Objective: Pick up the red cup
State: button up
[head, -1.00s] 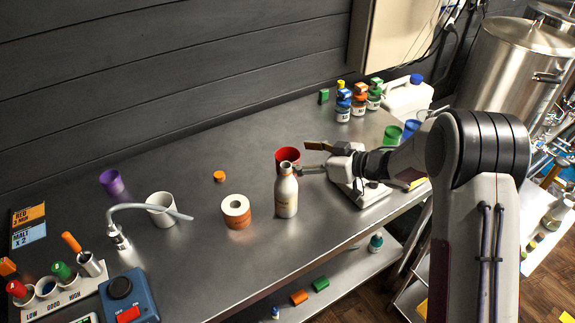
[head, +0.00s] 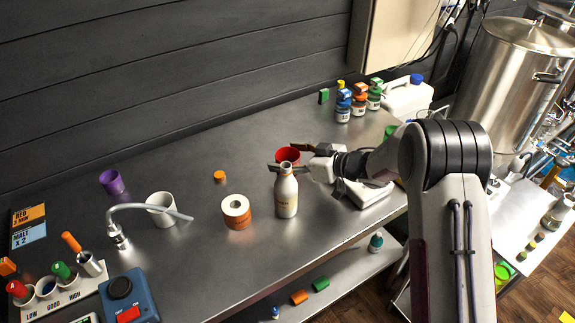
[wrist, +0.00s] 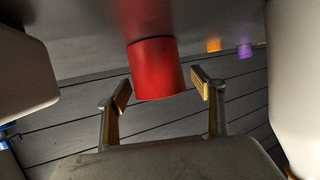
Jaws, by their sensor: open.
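The red cup (head: 287,155) stands on the steel bench, partly hidden in the head view behind a white bottle (head: 286,193). In the wrist view the red cup (wrist: 156,70) is large and sits ahead of my gripper, between the lines of its two fingers. My gripper (head: 291,157) is open and empty, close to the cup and just behind the neck of the bottle. In the wrist view its fingertips (wrist: 163,93) are spread wider than the cup. I cannot tell whether either finger touches the cup.
Several small jars (head: 359,104) and a white jug (head: 408,96) stand at the back right. The bench behind the red cup is clear.

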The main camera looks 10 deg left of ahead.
jog(key=shift+c, duration=0.4)
jog(key=c, duration=1.2)
jog(key=shift+r, duration=0.3)
jog(key=shift+r, duration=4.55)
jog(key=shift+r, duration=0.2)
